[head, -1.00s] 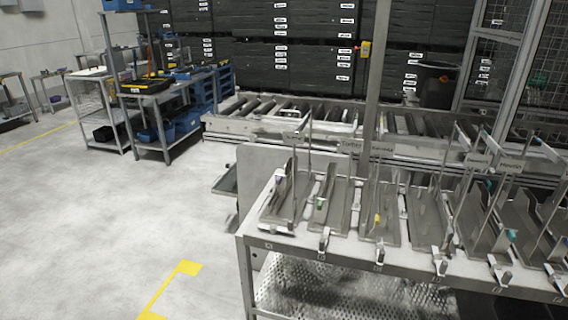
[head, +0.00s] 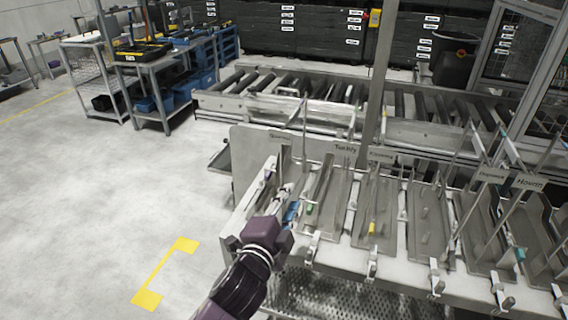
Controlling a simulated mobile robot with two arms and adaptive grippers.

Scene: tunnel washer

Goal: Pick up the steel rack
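Several steel racks, each a narrow grey tray with a thin upright rod, stand side by side in the slots of a steel bench. The leftmost rack (head: 268,180) is partly hidden by my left gripper (head: 286,203). The rack beside it (head: 325,195) has a small green tag. My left gripper reaches in from the bottom at the leftmost slot, low over its front end. A small blue piece shows beside the fingers. Whether the fingers are open or closed on the rack is too small to tell. My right gripper is out of view.
The steel bench (head: 345,262) has front clips and a perforated shelf below. A roller conveyor (head: 420,135) runs behind it, with a post (head: 378,90) between. Shelving carts with blue bins (head: 185,120) stand back left. The floor at left is clear, with yellow marks (head: 165,270).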

